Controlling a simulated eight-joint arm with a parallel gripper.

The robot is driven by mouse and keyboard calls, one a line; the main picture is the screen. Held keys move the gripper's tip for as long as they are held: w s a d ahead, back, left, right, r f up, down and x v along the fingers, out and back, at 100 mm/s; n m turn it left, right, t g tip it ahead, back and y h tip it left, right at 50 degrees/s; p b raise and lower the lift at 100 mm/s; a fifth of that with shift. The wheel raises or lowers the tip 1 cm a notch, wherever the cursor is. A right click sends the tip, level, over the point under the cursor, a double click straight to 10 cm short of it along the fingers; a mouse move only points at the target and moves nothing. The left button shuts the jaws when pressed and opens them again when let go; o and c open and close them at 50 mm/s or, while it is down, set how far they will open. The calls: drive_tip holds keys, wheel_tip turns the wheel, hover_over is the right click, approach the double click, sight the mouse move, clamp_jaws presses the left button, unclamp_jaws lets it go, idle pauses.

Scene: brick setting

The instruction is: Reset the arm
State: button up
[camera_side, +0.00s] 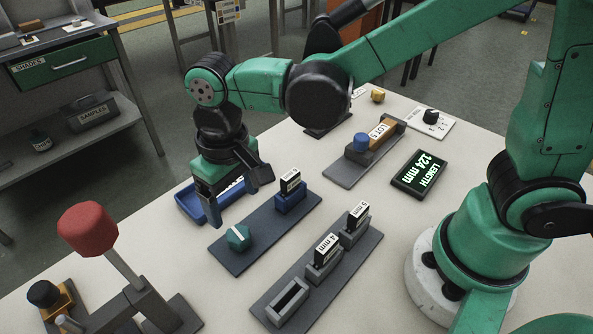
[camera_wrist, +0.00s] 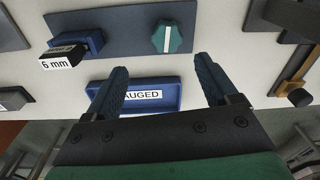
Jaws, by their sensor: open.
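My gripper (camera_side: 232,188) hangs from my green arm over the left part of the table, pointing down. Its two fingers stand apart and empty in the wrist view (camera_wrist: 162,85). In the side view the gripper is in front of a blue tray (camera_side: 190,205) and partly hides it. The tray also shows between the fingers in the wrist view (camera_wrist: 172,106), with a label reading "AUGED" in its visible part. The tray looks empty.
A dark board holds a green knob (camera_side: 239,237) and a blue holder with a labelled block (camera_side: 290,181). Another board has several grey slots (camera_side: 288,302), two with labelled blocks. A red-knobbed lever (camera_side: 88,229) rises front left. A display (camera_side: 419,174) reads 124 mm.

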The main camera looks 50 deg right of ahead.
drive_tip(key=s+d+r+t, duration=0.1)
drive_tip(key=d+r+t, duration=0.1)
drive_tip(key=d, duration=0.5)
drive_tip(key=s+d+r+m+t, duration=0.1)
drive_tip(key=d+r+t, duration=0.2)
drive_tip(key=d, duration=0.5)
drive_tip(key=shift+s+d+r+m+t, duration=0.15)
drive_tip(key=shift+d+r+m+t, duration=0.15)
drive_tip(key=shift+t, duration=0.6)
